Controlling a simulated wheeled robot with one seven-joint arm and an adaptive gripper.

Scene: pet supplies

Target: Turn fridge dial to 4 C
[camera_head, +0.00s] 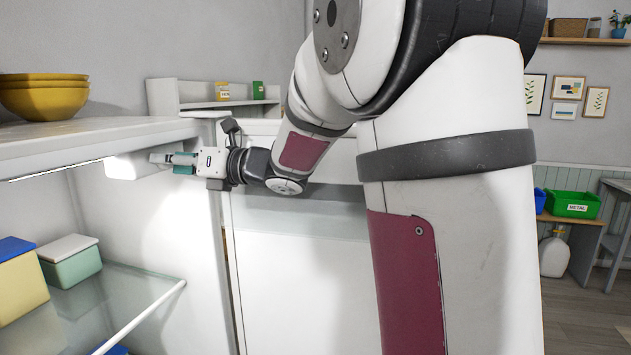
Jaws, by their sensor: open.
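The open fridge (90,135) fills the left side, lit inside. A white box-shaped housing (128,166) hangs under its top at the inner right wall. My gripper (158,160) reaches into the fridge from the right, level with this housing. Its fingertips point left at the housing's right end and are open. I cannot tell whether they touch it or stand around a dial there. The dial, its numbers and its setting cannot be made out from this side.
A glass shelf (125,292) below my gripper holds a green lidded box (72,266) and a yellow box with a blue lid (20,285). Yellow bowls (44,100) stand on top of the fridge. The fridge's right wall is close beneath my gripper.

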